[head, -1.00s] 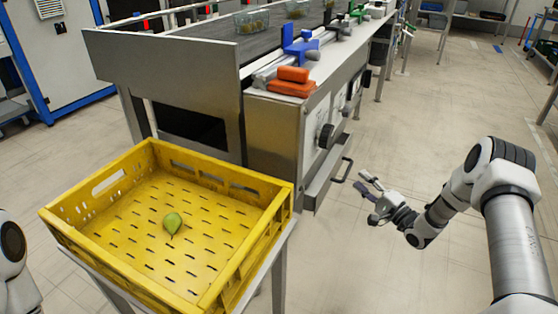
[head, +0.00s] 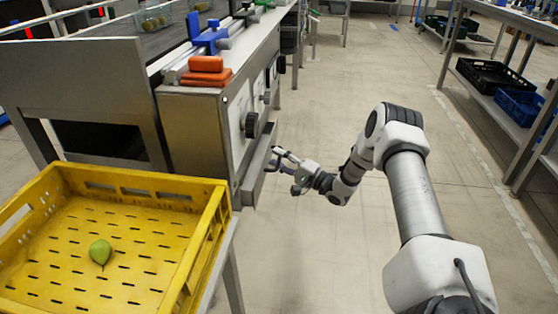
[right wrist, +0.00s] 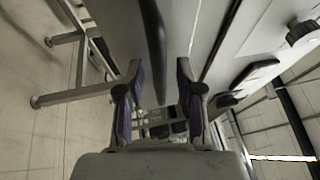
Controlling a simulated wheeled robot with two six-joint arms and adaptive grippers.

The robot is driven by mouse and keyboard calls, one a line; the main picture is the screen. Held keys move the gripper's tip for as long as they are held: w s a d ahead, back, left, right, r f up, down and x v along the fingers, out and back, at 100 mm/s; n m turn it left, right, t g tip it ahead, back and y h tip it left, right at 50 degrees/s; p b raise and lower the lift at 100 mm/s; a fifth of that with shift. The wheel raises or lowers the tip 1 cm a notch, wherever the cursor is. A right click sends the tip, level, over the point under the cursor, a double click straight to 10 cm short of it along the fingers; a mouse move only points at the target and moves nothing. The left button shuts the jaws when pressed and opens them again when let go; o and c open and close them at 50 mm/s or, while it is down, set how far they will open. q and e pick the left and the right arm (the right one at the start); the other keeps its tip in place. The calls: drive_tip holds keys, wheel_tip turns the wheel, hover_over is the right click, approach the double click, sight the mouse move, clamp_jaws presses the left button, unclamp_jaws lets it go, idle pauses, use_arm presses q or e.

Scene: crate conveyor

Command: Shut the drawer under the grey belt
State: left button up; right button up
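The grey belt (head: 150,38) runs on top of a steel conveyor frame at the upper left of the head view. The drawer (head: 257,172) is a narrow metal box low on the frame's right side, and it stands out from the frame. My right gripper (head: 279,157) is at the drawer's front, its fingers pointing at it. In the right wrist view my right gripper (right wrist: 157,75) is open, and a dark bar, apparently the drawer handle (right wrist: 154,40), lies between and beyond the fingers. Contact cannot be told. My left gripper is out of view.
A yellow crate (head: 212,238) holding a green pear (head: 100,252) stands at the lower left on a stand. A black knob (head: 251,125) sticks out above the drawer. Floor to the right is clear up to shelving.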

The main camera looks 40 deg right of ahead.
sight(268, 159)
clamp_jaws()
drive_tip(key=shift+a, duration=0.1)
drive_tip(key=w+a, duration=0.1)
drive_tip(key=w+a+b, duration=0.1)
drive_tip(key=shift+w+a+f+b, duration=0.1)
drive_tip(key=shift+w+f+b, duration=0.05)
drive_tip(key=shift+w+b, duration=0.2)
drive_tip(key=shift+w, duration=0.15)
drive_tip(key=shift+r, duration=0.2)
drive_tip(key=shift+o, duration=1)
unclamp_jaws()
drive_tip(key=shift+w+a, duration=0.1)
drive_tip(key=shift+a, duration=0.05)
drive_tip(key=shift+f, duration=0.1)
